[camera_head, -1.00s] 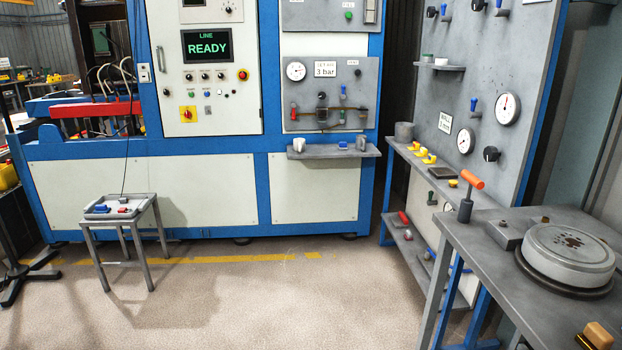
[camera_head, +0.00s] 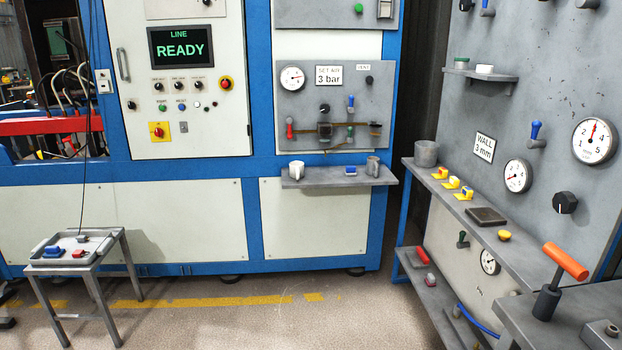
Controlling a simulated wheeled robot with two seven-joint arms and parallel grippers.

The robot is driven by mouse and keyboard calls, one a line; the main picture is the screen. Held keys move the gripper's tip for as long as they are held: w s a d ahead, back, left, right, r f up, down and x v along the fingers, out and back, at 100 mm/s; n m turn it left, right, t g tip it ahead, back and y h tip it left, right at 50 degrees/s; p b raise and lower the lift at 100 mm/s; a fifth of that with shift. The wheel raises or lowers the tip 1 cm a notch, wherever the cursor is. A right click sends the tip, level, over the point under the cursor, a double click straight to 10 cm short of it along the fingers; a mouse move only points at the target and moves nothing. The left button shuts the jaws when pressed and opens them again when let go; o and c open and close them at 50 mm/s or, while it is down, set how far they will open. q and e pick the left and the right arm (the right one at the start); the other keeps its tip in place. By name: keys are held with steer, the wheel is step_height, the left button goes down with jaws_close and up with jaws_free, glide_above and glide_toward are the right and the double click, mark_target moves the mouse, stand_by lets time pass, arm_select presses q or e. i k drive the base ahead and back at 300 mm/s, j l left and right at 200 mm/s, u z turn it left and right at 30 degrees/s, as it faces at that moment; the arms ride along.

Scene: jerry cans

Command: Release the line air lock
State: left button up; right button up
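The air panel (camera_head: 300,108) sits on the front of the blue-framed machine. Which part is the air lock is too small to tell. The screen (camera_head: 181,47) to its left reads "LINE READY". Neither of my grippers is in view.
A shelf (camera_head: 338,180) holding cups juts out below the panel. A small metal stand (camera_head: 115,245) is at left. At right are a gauge wall (camera_head: 540,90), its shelf (camera_head: 465,225) and a bench (camera_head: 590,305) with an orange-handled tool (camera_head: 565,262). The middle floor (camera_head: 240,325) is clear.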

mark_target(350, 108)
steer(key=i, duration=1.55)
steer(key=z, duration=0.4)
